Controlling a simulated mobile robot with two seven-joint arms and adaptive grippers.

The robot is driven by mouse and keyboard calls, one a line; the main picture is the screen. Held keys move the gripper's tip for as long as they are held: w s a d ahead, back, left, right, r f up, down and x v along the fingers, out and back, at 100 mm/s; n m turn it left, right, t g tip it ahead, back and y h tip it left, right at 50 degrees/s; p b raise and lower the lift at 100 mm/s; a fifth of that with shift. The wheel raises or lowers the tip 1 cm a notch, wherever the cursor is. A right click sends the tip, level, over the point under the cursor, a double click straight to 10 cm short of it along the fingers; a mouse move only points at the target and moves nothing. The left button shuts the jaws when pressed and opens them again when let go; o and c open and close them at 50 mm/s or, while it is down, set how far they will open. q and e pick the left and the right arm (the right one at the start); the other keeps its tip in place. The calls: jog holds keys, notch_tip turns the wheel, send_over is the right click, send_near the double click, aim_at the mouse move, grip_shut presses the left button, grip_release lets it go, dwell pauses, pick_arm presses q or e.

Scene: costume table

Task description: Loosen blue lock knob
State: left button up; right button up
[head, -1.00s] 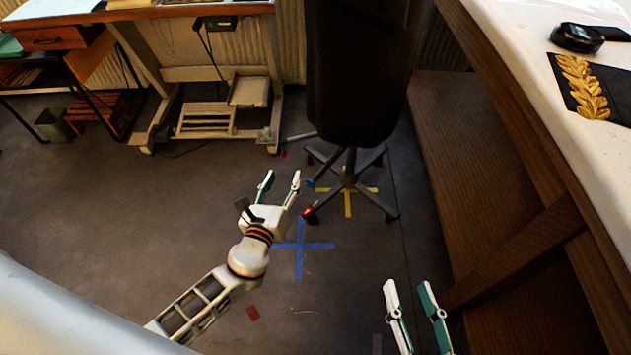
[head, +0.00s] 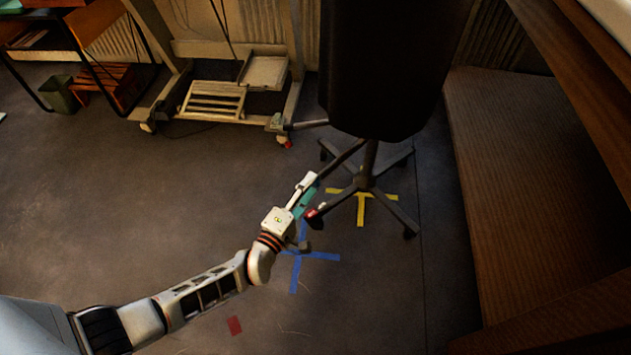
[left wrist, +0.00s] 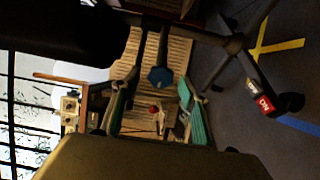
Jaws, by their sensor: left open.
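The blue lock knob (left wrist: 160,77) shows in the left wrist view at the end of a dark bar on the black stand. My left gripper (left wrist: 156,92) is open there, with one finger on either side of the knob in the picture. I cannot tell whether either finger touches it. In the head view my left gripper (head: 309,184) reaches toward the foot of the black stand (head: 366,181), and its fingers hide the knob. My right gripper is in neither view.
A large black form (head: 390,70) hangs above the base. A wooden bench (head: 530,180) stands on the right. Blue tape (head: 318,256) and yellow tape (head: 362,206) mark the floor.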

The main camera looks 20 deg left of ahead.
aim_at(314, 186)
pick_arm(q)
jog(key=shift+w+d+b, duration=0.15)
jog(key=shift+w+b, duration=0.2)
jog(key=shift+w, duration=1.2)
jog(key=c, duration=1.1)
